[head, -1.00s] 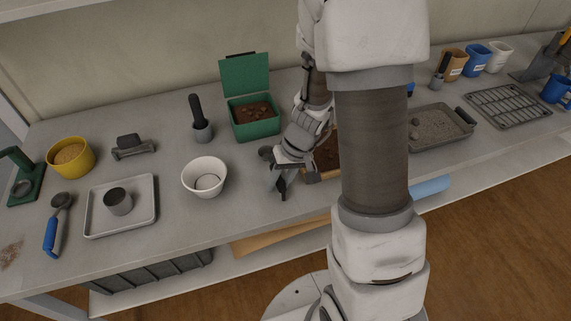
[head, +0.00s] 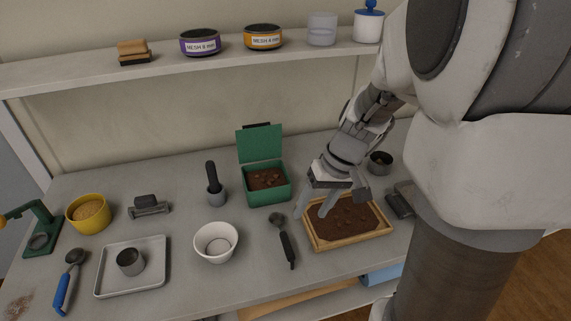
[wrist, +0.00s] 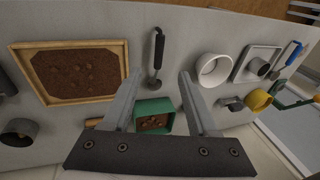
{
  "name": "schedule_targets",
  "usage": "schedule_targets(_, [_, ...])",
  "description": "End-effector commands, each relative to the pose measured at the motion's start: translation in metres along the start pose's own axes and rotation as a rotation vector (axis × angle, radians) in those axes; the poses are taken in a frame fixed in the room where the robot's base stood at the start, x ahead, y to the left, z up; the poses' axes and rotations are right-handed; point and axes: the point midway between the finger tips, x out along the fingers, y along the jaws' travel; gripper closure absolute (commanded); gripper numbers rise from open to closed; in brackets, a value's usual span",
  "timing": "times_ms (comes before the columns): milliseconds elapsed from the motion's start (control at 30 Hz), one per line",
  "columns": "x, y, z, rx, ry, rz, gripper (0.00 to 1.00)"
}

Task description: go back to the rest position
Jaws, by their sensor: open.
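My gripper (head: 313,208) is open and empty. In the head view it hangs above the bench, over the left edge of a wooden soil tray (head: 378,231). In the wrist view the two fingers of my gripper (wrist: 158,85) are spread wide with nothing held between them. A black-handled scoop (head: 287,248) lies on the bench just left of the tray. The scoop also shows beyond the fingertips in the wrist view (wrist: 156,58).
A shelf (head: 200,72) with tins runs above the bench.

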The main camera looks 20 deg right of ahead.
Motion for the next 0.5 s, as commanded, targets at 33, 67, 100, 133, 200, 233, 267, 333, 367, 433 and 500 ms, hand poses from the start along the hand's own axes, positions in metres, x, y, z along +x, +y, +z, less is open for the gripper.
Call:
schedule_targets(33, [-0.001,0.0,0.0,0.0,0.0,0.0,0.41])
schedule_targets(67, [-0.001,0.0,0.0,0.0,0.0,0.0,0.41])
schedule_targets(100, [-0.001,0.0,0.0,0.0,0.001,0.0,0.41])
schedule_targets(133, [-0.002,-0.001,0.0,-0.001,0.003,0.001,0.41])
schedule_targets(200, [-0.007,-0.005,0.002,-0.006,0.012,0.003,0.41])
schedule_targets(233, [-0.01,-0.008,0.003,-0.009,0.017,0.005,0.41])
schedule_targets(267, [-0.014,-0.011,0.005,-0.012,0.023,0.009,0.41])
schedule_targets(333, [-0.025,-0.021,0.01,-0.024,0.043,0.019,0.41])
schedule_targets(367, [-0.031,-0.025,0.013,-0.029,0.054,0.026,0.41])
schedule_targets(433, [-0.044,-0.036,0.021,-0.041,0.08,0.043,0.41])
schedule_targets(500, [-0.057,-0.046,0.03,-0.051,0.109,0.063,0.41])
